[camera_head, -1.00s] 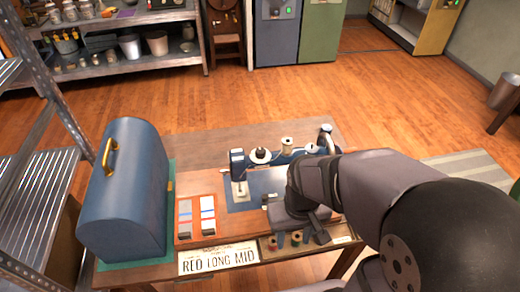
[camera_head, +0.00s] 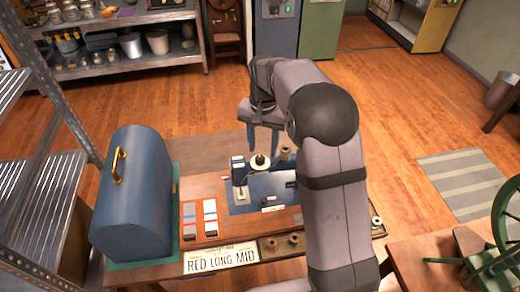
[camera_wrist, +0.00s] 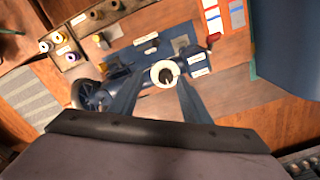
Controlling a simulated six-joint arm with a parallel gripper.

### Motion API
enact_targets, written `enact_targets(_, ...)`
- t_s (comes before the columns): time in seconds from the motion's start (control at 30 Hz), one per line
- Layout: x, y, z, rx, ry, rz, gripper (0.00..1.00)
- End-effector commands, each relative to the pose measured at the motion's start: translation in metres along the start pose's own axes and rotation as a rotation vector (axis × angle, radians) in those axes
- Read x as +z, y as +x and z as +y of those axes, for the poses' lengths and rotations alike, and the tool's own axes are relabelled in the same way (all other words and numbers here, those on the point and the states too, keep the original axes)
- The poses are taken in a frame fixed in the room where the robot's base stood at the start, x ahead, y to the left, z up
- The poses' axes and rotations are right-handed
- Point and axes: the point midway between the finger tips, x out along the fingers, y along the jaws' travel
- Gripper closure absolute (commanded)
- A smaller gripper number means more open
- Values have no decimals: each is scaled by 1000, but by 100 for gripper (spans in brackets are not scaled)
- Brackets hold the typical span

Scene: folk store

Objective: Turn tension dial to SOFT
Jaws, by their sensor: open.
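The blue sewing machine (camera_head: 239,172) stands on the wooden table, partly hidden behind my arm. A white round piece with a darker centre (camera_head: 260,161) sits on top of it; it also shows in the wrist view (camera_wrist: 165,73). I cannot tell whether this is the tension dial, and no SOFT mark is readable. My gripper (camera_head: 263,151) is open and empty, fingers pointing down above the machine. In the wrist view my gripper (camera_wrist: 160,88) has its two fingers spread, with the white round piece seen between their tips. Small white labels (camera_wrist: 197,57) on the machine are unreadable.
A blue domed case (camera_head: 135,200) stands at the table's left. A tray with spools (camera_head: 270,244) is beside the sign. A green wheel (camera_head: 508,215) stands at the right.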

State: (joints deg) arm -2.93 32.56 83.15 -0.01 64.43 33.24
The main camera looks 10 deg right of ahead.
Motion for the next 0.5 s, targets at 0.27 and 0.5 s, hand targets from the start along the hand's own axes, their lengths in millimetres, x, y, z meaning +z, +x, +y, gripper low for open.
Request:
enact_targets(0.27, -17, -6, -15, -1, 60, 1, 57)
enact_targets(0.5, -18, 0, -15, 0, 61, 0, 57)
